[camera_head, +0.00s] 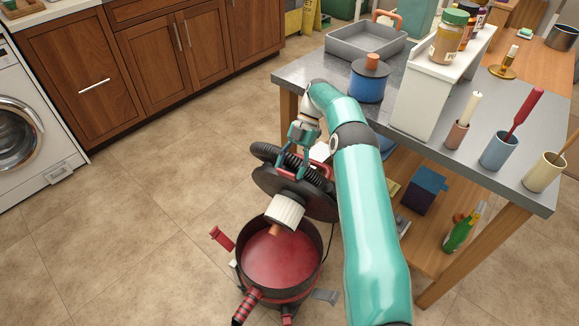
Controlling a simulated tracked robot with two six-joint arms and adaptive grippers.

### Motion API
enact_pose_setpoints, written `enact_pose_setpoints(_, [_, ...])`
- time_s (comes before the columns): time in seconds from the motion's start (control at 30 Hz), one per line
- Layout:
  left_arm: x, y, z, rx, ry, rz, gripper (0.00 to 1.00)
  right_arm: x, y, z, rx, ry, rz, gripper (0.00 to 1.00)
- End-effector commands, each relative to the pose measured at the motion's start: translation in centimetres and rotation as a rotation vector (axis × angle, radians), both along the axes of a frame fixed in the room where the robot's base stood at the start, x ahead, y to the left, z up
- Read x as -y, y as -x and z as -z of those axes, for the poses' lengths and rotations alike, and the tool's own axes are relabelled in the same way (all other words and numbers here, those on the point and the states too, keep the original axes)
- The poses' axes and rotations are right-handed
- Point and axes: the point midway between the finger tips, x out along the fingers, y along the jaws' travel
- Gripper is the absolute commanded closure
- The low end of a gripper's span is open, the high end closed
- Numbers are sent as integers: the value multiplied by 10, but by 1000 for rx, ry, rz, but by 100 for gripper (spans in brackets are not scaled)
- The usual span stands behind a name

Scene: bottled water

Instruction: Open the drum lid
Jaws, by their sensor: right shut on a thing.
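The drum (280,258) stands on the floor below the table, with its red inside showing from above. The dark round lid (268,182) is up off the drum's rim and steeply tilted. A white ribbed cylinder (284,212) with an orange-brown end sticks out from the lid's underside, over the drum's opening. My right gripper (294,166) is shut on the lid at its red handle (322,170), which the fingers and arm partly hide. Whether the lid still touches the drum behind the cylinder is hidden. My left gripper is not in view.
The metal-topped table (440,165) stands right of the drum, holding a grey tray (366,42), a blue jar (368,82) and several cups. Its lower shelf holds a green bottle (462,228). Wooden cabinets and a washing machine (35,125) stand left. The floor left of the drum is clear.

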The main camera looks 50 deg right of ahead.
Motion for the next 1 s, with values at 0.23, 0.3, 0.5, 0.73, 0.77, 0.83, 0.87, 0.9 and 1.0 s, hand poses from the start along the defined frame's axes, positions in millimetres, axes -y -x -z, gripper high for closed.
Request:
enact_pose_setpoints(0.23, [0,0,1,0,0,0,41,1,0,4,-2,5,3,13])
enact_pose_setpoints(0.3, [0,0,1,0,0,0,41,0,-1,4,-1,5,2,12])
enact_pose_setpoints(0.5, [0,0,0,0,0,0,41,0,-1,2,0,4,1,12])
enact_pose_setpoints(0.73, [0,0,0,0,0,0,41,0,-2,-10,2,5,0,12])
enact_pose_setpoints(0.77, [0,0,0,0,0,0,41,-1,-2,-14,2,5,0,12])
enact_pose_setpoints(0.83, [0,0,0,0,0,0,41,0,-2,-25,3,7,0,12])
enact_pose_setpoints(0.87, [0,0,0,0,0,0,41,0,-2,-30,3,6,0,12])
enact_pose_setpoints(0.9, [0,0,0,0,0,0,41,0,-2,-38,4,7,0,12])
enact_pose_setpoints(1.0, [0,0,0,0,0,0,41,0,-2,-56,3,7,0,12])
